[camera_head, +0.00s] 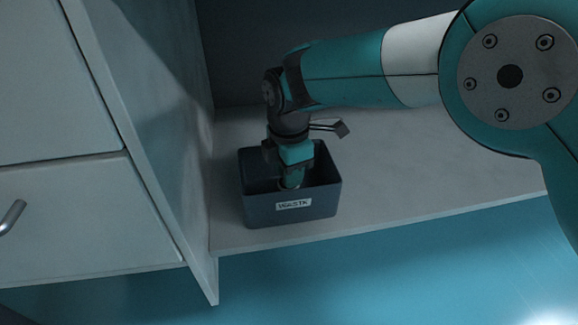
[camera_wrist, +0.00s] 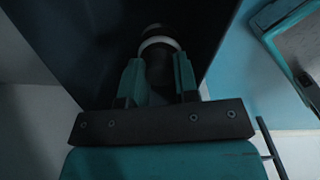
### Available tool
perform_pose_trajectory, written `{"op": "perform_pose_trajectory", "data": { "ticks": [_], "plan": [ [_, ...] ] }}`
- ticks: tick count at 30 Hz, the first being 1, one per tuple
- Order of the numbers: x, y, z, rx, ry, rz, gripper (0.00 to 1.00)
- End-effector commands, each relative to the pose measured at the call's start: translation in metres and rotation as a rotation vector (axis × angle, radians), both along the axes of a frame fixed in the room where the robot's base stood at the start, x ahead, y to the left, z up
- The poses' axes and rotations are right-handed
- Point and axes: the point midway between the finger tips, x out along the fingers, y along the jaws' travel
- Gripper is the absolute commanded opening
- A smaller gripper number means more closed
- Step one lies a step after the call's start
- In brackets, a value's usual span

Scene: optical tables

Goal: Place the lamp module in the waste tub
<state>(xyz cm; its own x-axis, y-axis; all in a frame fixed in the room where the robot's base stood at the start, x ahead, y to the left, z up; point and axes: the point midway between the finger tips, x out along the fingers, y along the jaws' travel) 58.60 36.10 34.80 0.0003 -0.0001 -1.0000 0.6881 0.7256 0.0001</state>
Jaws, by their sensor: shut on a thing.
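The waste tub (camera_head: 262,211) is a dark blue-grey open box with a white label on its front, standing on a pale shelf. My gripper (camera_head: 291,179) points down into it, with its fingers below the rim level in the picture. In the wrist view my teal fingers (camera_wrist: 159,78) are shut on the lamp module (camera_wrist: 158,63), a dark cylinder with a pale ring. The tub's dark walls (camera_wrist: 75,45) surround it there. In the head view the module is mostly hidden by my gripper and the tub's front wall. I cannot tell whether it touches the tub floor.
A white cabinet side panel (camera_head: 135,110) stands close at the left, with drawers and a metal handle (camera_head: 11,217). The pale shelf (camera_head: 430,185) is clear to the right of the tub. Its front edge lies just before the tub, with blue floor (camera_head: 400,270) below.

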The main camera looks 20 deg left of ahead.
Motion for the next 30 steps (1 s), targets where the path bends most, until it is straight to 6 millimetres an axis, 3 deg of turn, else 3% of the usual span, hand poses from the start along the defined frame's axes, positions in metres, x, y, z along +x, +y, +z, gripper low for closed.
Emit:
{"op": "perform_pose_trajectory", "data": {
  "ticks": [1, 3, 4, 17, 30],
  "plan": [
    [0.0, 0.0, 0.0, 0.0, 0.0, 0.0, 0.35],
    [0.0, 0.0, 0.0, 0.0, 0.0, 0.0, 0.51],
    [0.0, 0.0, 0.0, 0.0, 0.0, 0.0, 0.54],
    [0.001, 0.001, 0.008, 0.003, -0.003, 0.0, 0.54],
    [0.0, 0.0, 0.084, 0.0, 0.0, 0.0, 0.54]
  ]
}}
